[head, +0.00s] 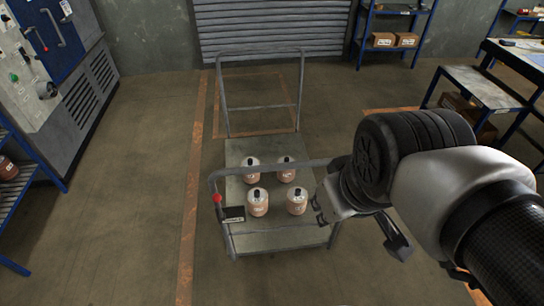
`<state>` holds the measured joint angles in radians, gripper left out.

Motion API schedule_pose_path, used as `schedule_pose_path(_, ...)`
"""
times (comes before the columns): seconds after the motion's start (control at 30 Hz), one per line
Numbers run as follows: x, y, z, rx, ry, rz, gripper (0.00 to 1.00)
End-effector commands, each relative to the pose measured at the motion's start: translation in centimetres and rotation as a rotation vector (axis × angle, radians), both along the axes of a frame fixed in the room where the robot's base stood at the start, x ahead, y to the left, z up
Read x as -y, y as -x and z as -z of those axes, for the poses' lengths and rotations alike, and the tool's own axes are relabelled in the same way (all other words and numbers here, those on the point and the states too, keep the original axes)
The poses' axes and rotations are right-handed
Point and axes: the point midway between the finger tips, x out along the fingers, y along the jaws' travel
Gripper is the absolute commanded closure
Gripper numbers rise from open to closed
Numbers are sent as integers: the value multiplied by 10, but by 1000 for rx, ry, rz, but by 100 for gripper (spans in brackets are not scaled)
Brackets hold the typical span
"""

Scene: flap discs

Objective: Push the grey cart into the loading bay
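The grey cart (273,240) stands on the floor in the middle of the head view, with a far upright handle frame (262,52) and a near handle bar (270,168). Several pinkish canisters with dark caps stand on its deck, one at the front left (258,203). A red knob and a small dark label plate are at the near bar's left end. An orange floor outline (262,133), likely the loading bay, lies beyond the cart before a shutter. My gripper (324,205) is at the cart's right side by the near bar; contact and finger opening are unclear.
A grey roller shutter (268,25) closes the back wall. A cabinet (70,70) and blue rack (20,190) stand left; shelving (395,40) and a bench (482,90) stand right. The floor left of the cart is clear, crossed by an orange line (190,200).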

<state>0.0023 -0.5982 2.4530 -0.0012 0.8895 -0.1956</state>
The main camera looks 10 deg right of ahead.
Motion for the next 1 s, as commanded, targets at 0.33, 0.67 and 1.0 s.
schedule_pose_path(0.33, 0, -155, 26, -45, 236, -600, 57)
schedule_pose_path(0.67, -1, -274, 118, -65, 427, -1130, 53)
schedule_pose_path(1.0, -1, -305, 164, -65, 487, -1292, 53)
